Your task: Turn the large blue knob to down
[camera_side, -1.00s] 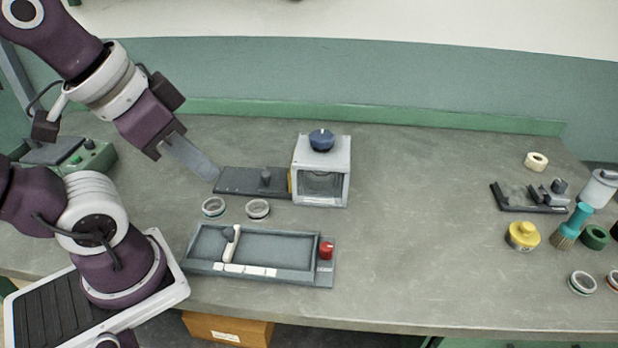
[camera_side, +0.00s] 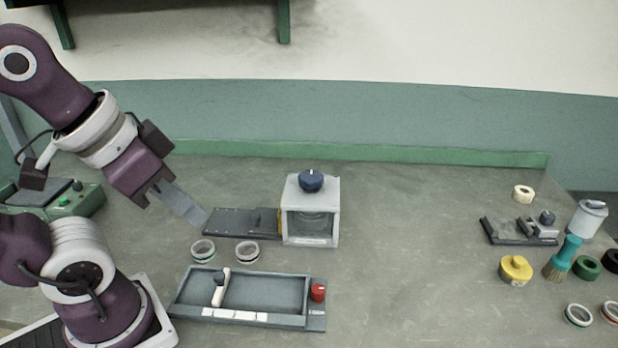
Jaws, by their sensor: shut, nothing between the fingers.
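The large blue knob (camera_side: 311,181) sits on top of a small light-grey box-shaped housing (camera_side: 327,228) with an open or clear front, at the middle of the bench. A small pale mark shows on the knob's top; I cannot make out its exact pointing. My gripper (camera_side: 200,216) is shut and empty. Its grey fingers reach down and right, with the tips at the left end of the dark plate (camera_side: 235,222) beside the housing. I cannot tell if they touch the plate. My gripper is well to the left of the knob and apart from it.
A grey tray (camera_side: 262,320) with a white-handled tool and a red knob (camera_side: 318,292) lies in front. Two rings (camera_side: 203,250) lie behind it. A green control box (camera_side: 75,200) stands at left. A yellow pot (camera_side: 515,269) and a brush (camera_side: 565,257) are at right.

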